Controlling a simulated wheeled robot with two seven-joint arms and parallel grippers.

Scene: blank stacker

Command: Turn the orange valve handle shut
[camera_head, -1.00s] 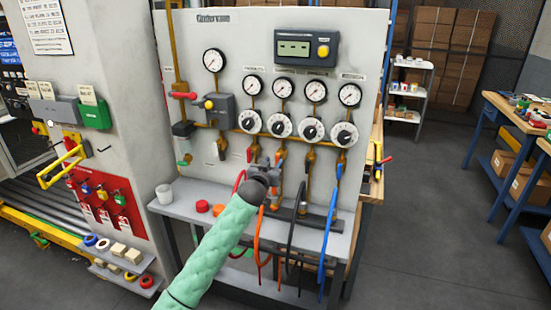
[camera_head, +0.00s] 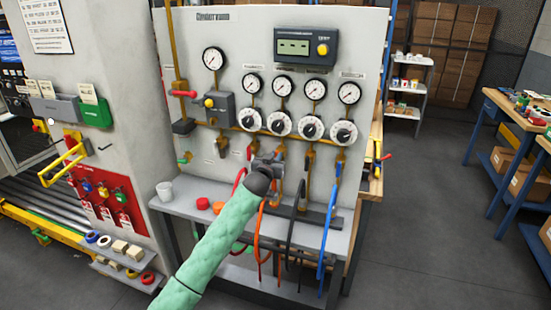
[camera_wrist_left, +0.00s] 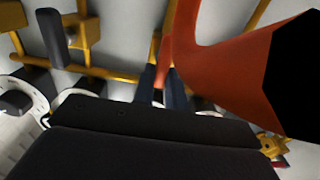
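The orange valve handle (camera_head: 280,155) sits on the third-from-right pipe of the white panel, under the gauges. It is small and partly covered by my left gripper (camera_head: 272,161), which is right at it. In the left wrist view, a narrow orange piece (camera_wrist_left: 166,50) lies at the tips of the dark fingers (camera_wrist_left: 163,88). The fingers are close together; whether they press on it I cannot tell. A large orange curved part (camera_wrist_left: 232,62) fills the upper right, close to the camera. My right gripper is not in view.
Orange, black and blue hoses hang below. Open floor lies to the right.

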